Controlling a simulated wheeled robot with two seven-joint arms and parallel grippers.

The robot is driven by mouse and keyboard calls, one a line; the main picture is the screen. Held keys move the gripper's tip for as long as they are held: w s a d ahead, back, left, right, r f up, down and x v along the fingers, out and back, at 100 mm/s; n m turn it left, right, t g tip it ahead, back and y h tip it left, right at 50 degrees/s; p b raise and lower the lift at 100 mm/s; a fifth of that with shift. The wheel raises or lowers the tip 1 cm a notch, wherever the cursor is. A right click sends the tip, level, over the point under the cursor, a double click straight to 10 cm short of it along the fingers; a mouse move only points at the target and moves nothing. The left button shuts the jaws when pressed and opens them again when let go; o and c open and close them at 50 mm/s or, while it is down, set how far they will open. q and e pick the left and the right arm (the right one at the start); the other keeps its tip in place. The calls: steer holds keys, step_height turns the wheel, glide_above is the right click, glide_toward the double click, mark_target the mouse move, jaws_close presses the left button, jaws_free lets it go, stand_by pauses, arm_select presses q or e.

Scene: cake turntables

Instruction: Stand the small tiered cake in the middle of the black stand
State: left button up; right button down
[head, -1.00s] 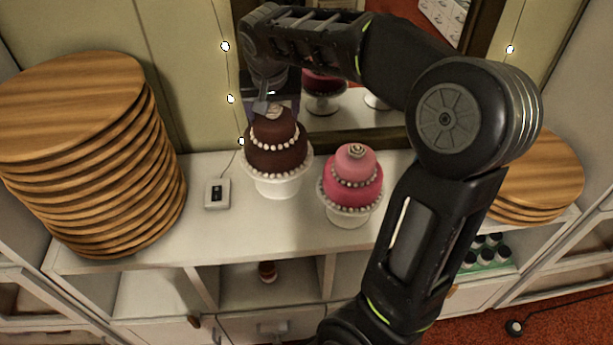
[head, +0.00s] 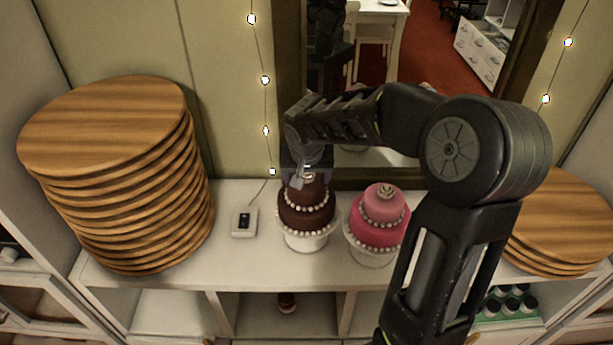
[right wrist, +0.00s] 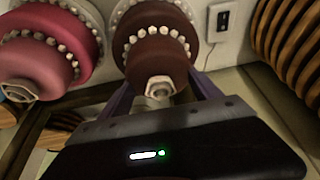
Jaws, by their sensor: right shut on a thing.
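A small brown tiered cake (head: 306,217) with rings of white beads stands on a white footed stand (head: 308,241) on the shelf top. It also shows in the right wrist view (right wrist: 158,62). My right gripper (head: 304,180) reaches down from above and is shut on the cake's top tier, with fingers on either side in the right wrist view. The cake looks upright. I cannot tell whether it is lifted off its stand. No black stand shows in these frames. My left gripper is not in view.
A pink tiered cake (head: 378,229) on another white stand is close to the right. A small white box (head: 244,222) with a cord lies left. Tall wooden boards (head: 115,190) are stacked far left, more boards (head: 560,228) at right. A mirror and wall stand close behind.

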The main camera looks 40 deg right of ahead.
steer(key=shift+f, duration=0.1)
steer(key=shift+f, duration=0.2)
steer(key=shift+c, duration=0.6)
jaws_free()
steer(key=shift+r, duration=0.15)
steer(key=b+v, duration=0.1)
steer(key=v, duration=1.1)
steer(key=shift+b, duration=0.35)
steer(key=shift+s, duration=0.1)
